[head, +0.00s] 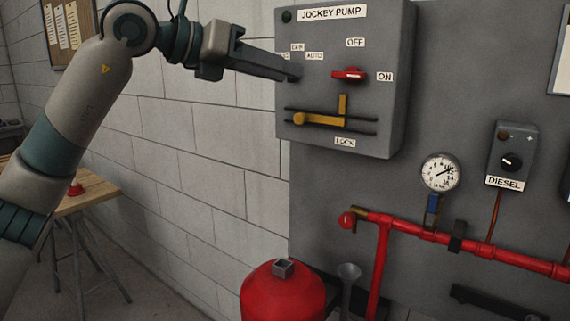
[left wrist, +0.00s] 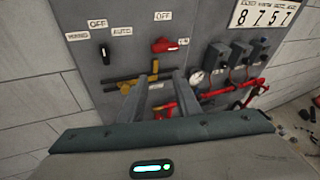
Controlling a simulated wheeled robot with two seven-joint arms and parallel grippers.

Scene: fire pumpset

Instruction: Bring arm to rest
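My left arm comes in from the left in the head view. Its gripper (head: 290,72) reaches toward the grey jockey pump box (head: 395,110), tips in front of its left side. In the left wrist view the two fingers (left wrist: 157,88) stand apart with nothing seen between them. The black selector knob (left wrist: 104,52) is clear of them, up and to the left. The red switch handle (head: 349,74) points toward the ON label. The yellow latch (head: 320,119) lies on its slotted rail beneath it. My right gripper is not in view.
A pressure gauge (head: 440,172), a diesel control box (head: 511,155) and red pipes (head: 470,244) are on the panel. A red tank (head: 283,293) stands below. A wooden table (head: 92,194) is at the left.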

